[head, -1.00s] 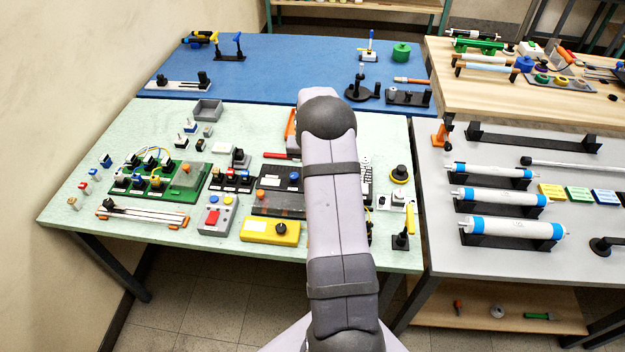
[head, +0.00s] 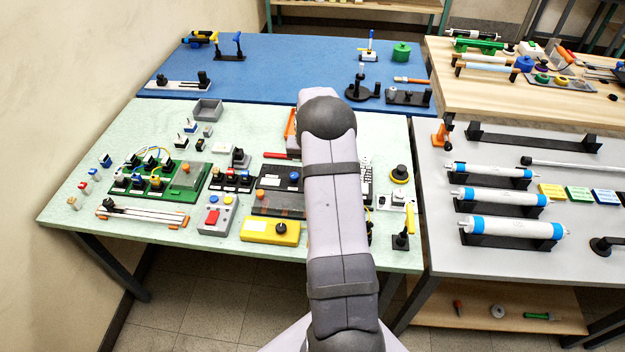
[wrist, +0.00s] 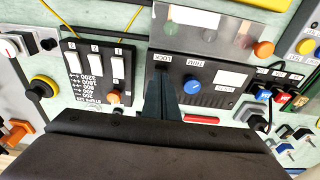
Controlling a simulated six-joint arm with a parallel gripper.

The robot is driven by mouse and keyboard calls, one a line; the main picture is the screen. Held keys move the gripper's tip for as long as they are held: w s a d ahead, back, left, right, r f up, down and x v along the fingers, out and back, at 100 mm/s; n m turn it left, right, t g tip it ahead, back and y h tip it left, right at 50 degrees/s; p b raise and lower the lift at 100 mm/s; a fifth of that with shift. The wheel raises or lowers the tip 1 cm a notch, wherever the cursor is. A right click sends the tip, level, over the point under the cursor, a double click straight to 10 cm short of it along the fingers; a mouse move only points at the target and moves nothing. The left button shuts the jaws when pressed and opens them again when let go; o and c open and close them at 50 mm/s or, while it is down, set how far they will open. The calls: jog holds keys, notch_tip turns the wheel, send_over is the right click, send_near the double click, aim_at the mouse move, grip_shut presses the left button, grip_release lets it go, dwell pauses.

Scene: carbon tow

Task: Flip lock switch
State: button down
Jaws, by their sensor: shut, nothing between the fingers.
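In the wrist view, the black panel (wrist: 225,98) has a label reading "LOCK", upside down, a blue knob (wrist: 193,84) and white label plates. My gripper (wrist: 163,84) is shut and empty, its fingertips over the panel just below the "LOCK" label and left of the blue knob. The lock switch itself cannot be made out; the fingers cover the area under its label. Whether the fingertips touch the panel cannot be told. In the head view, the same panel (head: 270,184) lies left of my arm, which hides my gripper.
In the wrist view, a black box with white rocker switches (wrist: 96,67) is left of my fingers. A clear-covered unit with an orange knob (wrist: 262,48) is above. Blue and red toggles (wrist: 280,97) are at right. Several devices crowd the pale green table (head: 150,240).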

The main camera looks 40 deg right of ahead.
jog(key=shift+f+b, duration=0.35)
jog(key=shift+f, duration=0.2)
dwell(0.4)
notch_tip(320, 180, up, 7)
jog(key=p, duration=0.4)
jog(key=shift+p, duration=0.4)
dwell(0.5)
